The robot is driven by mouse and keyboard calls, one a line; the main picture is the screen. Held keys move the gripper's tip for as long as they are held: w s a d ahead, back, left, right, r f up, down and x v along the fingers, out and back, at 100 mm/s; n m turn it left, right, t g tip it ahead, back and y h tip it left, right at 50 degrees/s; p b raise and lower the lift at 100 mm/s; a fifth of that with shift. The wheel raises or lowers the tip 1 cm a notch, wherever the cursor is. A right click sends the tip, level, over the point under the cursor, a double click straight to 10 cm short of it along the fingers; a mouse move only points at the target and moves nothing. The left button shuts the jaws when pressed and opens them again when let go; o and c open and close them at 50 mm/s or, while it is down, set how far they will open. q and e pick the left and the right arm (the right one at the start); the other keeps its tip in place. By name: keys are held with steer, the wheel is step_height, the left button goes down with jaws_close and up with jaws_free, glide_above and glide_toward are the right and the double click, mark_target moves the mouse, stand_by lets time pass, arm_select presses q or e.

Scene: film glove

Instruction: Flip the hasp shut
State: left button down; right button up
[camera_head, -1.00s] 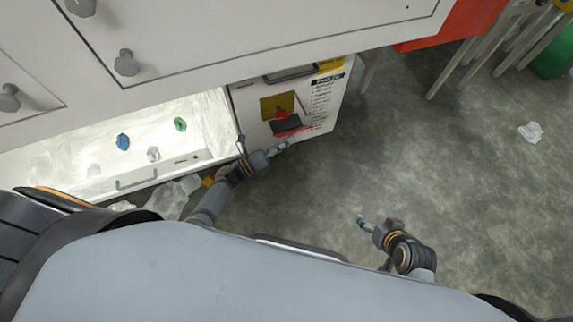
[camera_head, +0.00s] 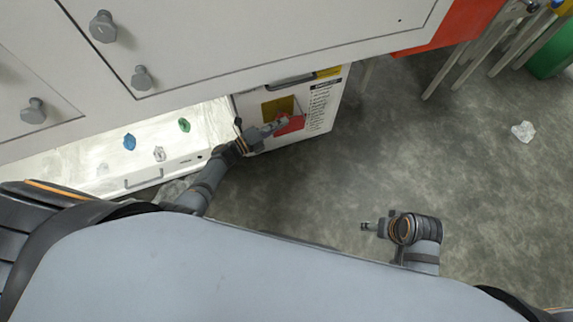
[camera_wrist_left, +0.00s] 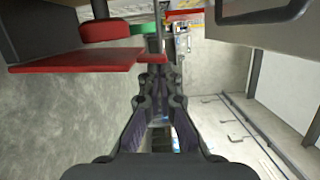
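The hasp is on the white box (camera_head: 318,118) below the cabinet. In the head view I see its yellow plate (camera_head: 277,106) and a red flap (camera_head: 292,127). My left gripper (camera_head: 281,122) lies in front of the red flap and hides part of it. In the left wrist view the red flap (camera_wrist_left: 75,62) with a dark block (camera_wrist_left: 45,28) and a red round knob (camera_wrist_left: 104,30) is left of my left gripper (camera_wrist_left: 157,82), whose fingers look together and empty. Contact cannot be told. My right gripper (camera_head: 368,226) hangs over the floor, too small to read.
White cabinet doors with grey knobs (camera_head: 103,27) stand above the box. A lit white tray (camera_head: 85,165) with small coloured lumps is at left. Open floor (camera_head: 450,165) lies to the right, with crumpled white film (camera_head: 523,131) and metal legs (camera_head: 470,62) beyond.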

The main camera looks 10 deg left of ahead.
arm_select(q)
steer(key=shift+w+a+r, duration=0.15)
steer(key=shift+w+a, duration=0.3)
steer(key=shift+w, duration=0.25)
arm_select(e)
steer(key=shift+d+r, duration=0.1)
arm_select(q)
steer(key=shift+w+r, duration=0.1)
